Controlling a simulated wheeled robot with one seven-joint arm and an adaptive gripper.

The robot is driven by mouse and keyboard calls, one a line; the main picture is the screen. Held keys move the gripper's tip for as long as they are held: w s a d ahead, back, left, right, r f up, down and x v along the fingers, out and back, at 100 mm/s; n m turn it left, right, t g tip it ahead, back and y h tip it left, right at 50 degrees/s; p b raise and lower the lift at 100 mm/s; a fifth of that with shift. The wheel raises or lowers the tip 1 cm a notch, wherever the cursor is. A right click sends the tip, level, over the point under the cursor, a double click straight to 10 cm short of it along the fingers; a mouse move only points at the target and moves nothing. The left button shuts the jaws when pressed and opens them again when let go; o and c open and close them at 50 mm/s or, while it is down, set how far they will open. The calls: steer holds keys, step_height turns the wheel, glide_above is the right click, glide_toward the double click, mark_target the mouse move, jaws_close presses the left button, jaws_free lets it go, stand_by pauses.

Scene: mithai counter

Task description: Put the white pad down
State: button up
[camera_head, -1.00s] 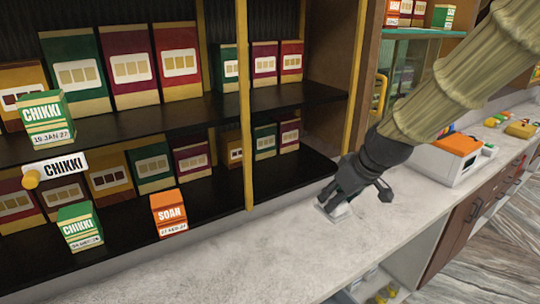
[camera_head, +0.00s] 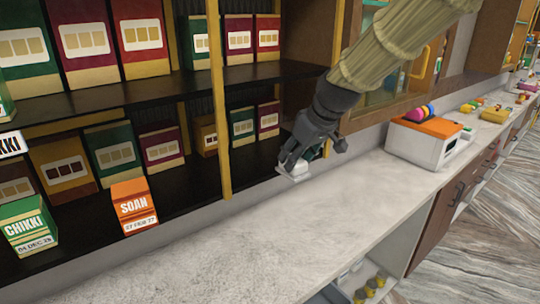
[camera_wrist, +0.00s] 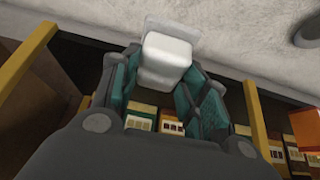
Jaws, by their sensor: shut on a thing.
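The white pad (camera_wrist: 165,55) is between the fingers of my gripper (camera_wrist: 160,85) in the wrist view, gripped near its far end. In the head view my gripper (camera_head: 296,168) is at the back of the counter, by the shelf edge. A small part of the white pad (camera_head: 297,173) shows below the fingertips there. It is close over the pale counter (camera_head: 230,240); I cannot tell if it touches it. A paler flat patch lies beyond the pad in the wrist view, and I cannot tell if it is part of the pad.
An orange SOAN box (camera_head: 133,206) and a green CHIKKI box (camera_head: 28,228) stand at the lower shelf's front. A yellow post (camera_head: 219,100) rises left of my gripper. A white and orange machine (camera_head: 425,143) stands to the right. The counter's front is clear.

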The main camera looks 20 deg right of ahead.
steer(key=shift+a+r+b, duration=0.2)
steer(key=shift+b, duration=0.4)
steer(key=w, duration=0.2)
steer(key=w+a, duration=0.1)
steer(key=w, duration=0.1)
steer(key=shift+p, duration=0.35)
steer(key=shift+w+a+f+p, duration=0.1)
steer(key=shift+w+a+p, duration=0.35)
steer(key=shift+w, duration=0.55)
steer(key=shift+w+a+f+p, duration=0.1)
steer(key=shift+w+a+p, duration=0.25)
steer(key=shift+w+p, duration=0.45)
steer(key=shift+w+a+f+p, duration=0.1)
steer(key=shift+w+a+p, duration=0.25)
steer(key=shift+w, duration=0.85)
steer(key=shift+a+f, duration=0.1)
steer(key=shift+f, duration=0.2)
steer(key=shift+s+f, duration=0.15)
steer(key=shift+s, duration=0.05)
steer(key=o, duration=0.9)
steer(key=shift+w, duration=0.15)
